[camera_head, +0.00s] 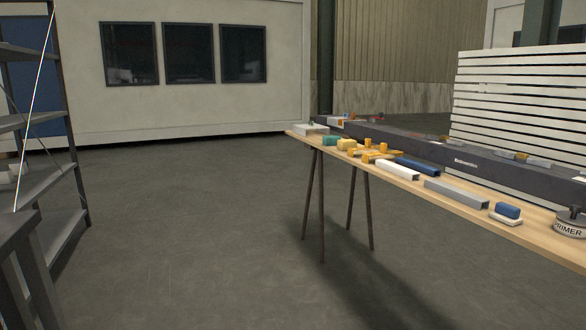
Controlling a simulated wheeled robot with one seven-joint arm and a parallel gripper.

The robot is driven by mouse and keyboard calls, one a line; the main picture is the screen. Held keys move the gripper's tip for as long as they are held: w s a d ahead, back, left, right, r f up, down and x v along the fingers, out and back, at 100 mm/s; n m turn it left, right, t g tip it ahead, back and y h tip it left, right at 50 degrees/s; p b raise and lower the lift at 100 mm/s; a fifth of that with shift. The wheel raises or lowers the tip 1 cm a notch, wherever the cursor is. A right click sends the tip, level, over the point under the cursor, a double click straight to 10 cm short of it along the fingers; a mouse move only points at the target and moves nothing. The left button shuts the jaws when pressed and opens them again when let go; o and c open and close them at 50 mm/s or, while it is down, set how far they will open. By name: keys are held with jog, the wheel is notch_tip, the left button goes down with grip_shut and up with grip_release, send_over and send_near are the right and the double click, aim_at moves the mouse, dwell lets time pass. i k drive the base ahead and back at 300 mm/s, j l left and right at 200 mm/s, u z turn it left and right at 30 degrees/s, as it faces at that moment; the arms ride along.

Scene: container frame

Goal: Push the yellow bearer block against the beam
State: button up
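The beam (462,162) is long and dark grey with a small white label. It lies along the back of the wooden table (530,228) on the right. A yellow block (347,144) sits in front of the beam near the table's far end, beside a teal block (329,141). Several smaller orange-yellow pieces (376,153) lie close to its right. I cannot tell for certain which yellow piece is the bearer block. The yellow block appears apart from the beam. My gripper is not in view.
A white channel piece (397,170), a blue one (417,167) and a grey one (456,194) lie along the table. A blue block (508,210) and a primer tin (571,226) are nearer. Dark shelving (50,190) stands left. The floor (190,230) between is clear.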

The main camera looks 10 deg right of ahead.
aim_at(343, 145)
jog(key=i+j+z, duration=0.35)
jog(key=i+z, duration=0.15)
jog(key=i, duration=0.25)
jog(key=i+j+z, duration=0.15)
jog(key=i, duration=0.25)
jog(key=i+j+z, duration=0.15)
jog(key=i+j, duration=0.2)
